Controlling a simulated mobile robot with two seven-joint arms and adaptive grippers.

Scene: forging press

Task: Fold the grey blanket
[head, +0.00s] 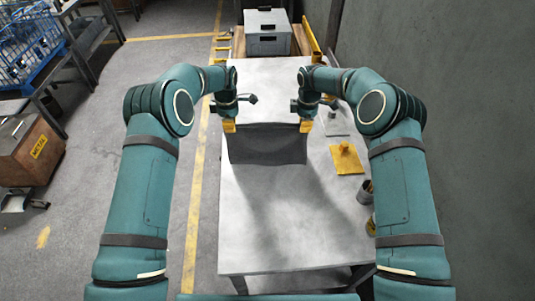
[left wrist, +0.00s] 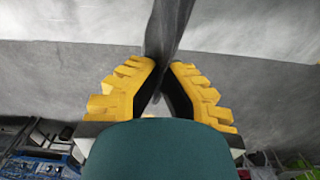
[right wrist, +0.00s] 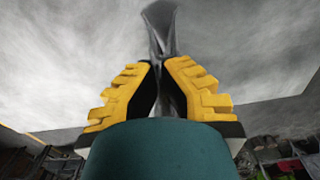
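The grey blanket (head: 267,147) hangs between my two grippers over the pale table, its upper edge stretched between them and a dark grey face towards me. My left gripper (head: 229,126) is shut on the blanket's left upper corner; the left wrist view shows the dark cloth (left wrist: 166,35) pinched between the yellow fingers. My right gripper (head: 305,126) is shut on the right upper corner; the right wrist view shows the cloth (right wrist: 162,35) running up from between the fingers. Whether the blanket's lower edge touches the table, I cannot tell.
The table (head: 290,235) is bare in front, with shadows on it. At its right side are a yellow block on a plate (head: 346,158) and a dark cup (head: 365,192). A grey box (head: 267,33) stands behind. A wall closes the right side.

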